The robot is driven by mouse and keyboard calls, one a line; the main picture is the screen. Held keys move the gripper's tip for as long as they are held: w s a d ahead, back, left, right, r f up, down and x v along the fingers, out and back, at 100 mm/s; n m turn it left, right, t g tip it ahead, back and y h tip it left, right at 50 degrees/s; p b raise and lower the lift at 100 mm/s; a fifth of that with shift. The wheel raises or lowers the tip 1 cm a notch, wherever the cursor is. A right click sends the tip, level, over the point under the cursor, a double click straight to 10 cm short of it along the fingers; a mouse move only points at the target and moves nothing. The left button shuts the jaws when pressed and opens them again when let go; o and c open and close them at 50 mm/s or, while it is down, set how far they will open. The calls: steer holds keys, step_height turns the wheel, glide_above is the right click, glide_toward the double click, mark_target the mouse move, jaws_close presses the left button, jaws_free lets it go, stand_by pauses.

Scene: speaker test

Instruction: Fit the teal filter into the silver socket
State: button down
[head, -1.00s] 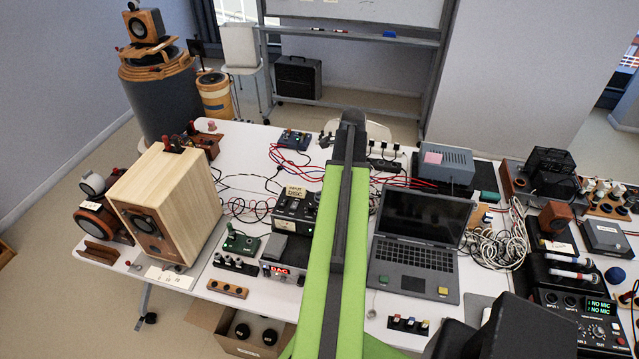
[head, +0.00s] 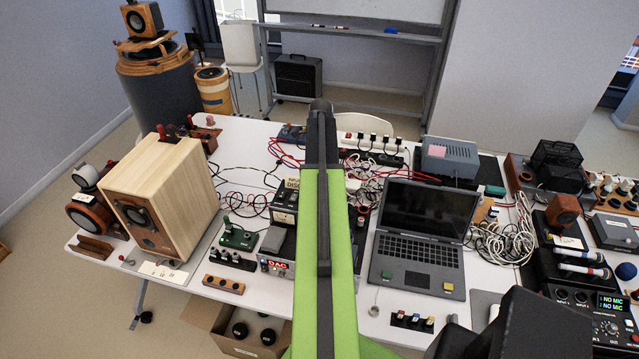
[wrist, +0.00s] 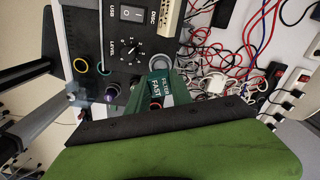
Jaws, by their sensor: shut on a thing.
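The teal filter (wrist: 161,84), with white lettering, is in the middle of the wrist view. My gripper (wrist: 160,99) is shut on it, with the filter just past the black edge of my green arm end. The filter is beside a black panel with a knob and switch, and its gap to the panel cannot be told. In the head view my arm hides the gripper and the filter.
The black panel (wrist: 125,70) has a yellow ring and a teal ring beside its knob. Tangled cables (wrist: 220,80) lie to the right of the filter. In the head view a wooden speaker (head: 160,195) stands left of my arm and an open laptop (head: 420,235) right of it.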

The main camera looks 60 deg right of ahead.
steer(key=shift+f+b, duration=1.8)
steer(key=shift+f, duration=0.4)
steer(key=c, duration=1.1)
jaws_free()
steer(key=shift+c, duration=0.2)
step_height(320, 180, up, 13)
steer(key=p, duration=1.3)
steer(key=shift+f, duration=0.1)
